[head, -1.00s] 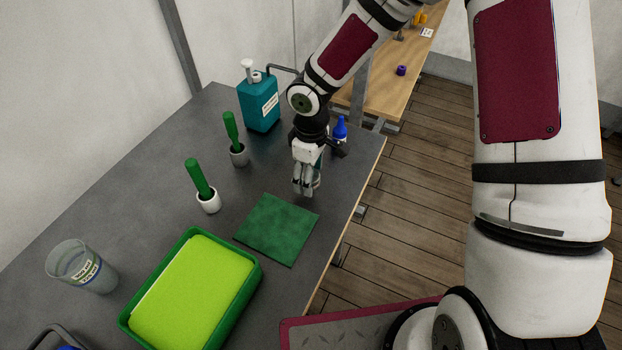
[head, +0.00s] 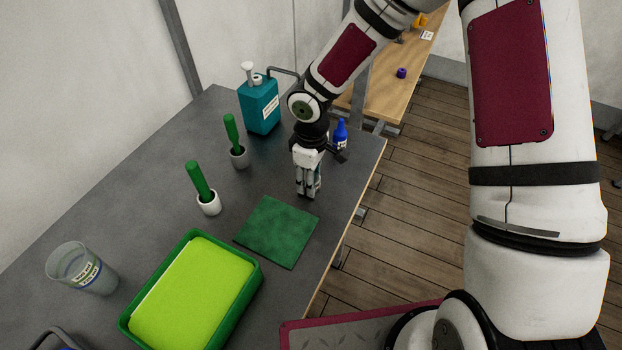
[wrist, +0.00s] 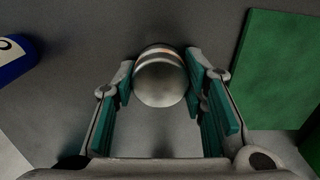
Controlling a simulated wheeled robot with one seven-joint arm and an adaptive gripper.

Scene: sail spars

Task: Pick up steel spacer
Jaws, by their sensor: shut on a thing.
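The steel spacer (wrist: 160,78) is a short, shiny, round metal piece in the wrist view, between the two fingers of my gripper (wrist: 163,85). The finger pads touch it on both sides, so my gripper is shut on it. In the head view my gripper (head: 308,192) points down at the dark table, just beyond the green cloth. The spacer is hidden by the fingers there. I cannot tell whether it still rests on the table.
The green cloth (head: 277,232) lies close to my gripper. A blue bottle (head: 340,133) stands close behind it, near the table's right edge. A teal pump bottle (head: 260,104), two green-handled tools in cups (head: 209,204) and a green tray (head: 255,278) stand to the left.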

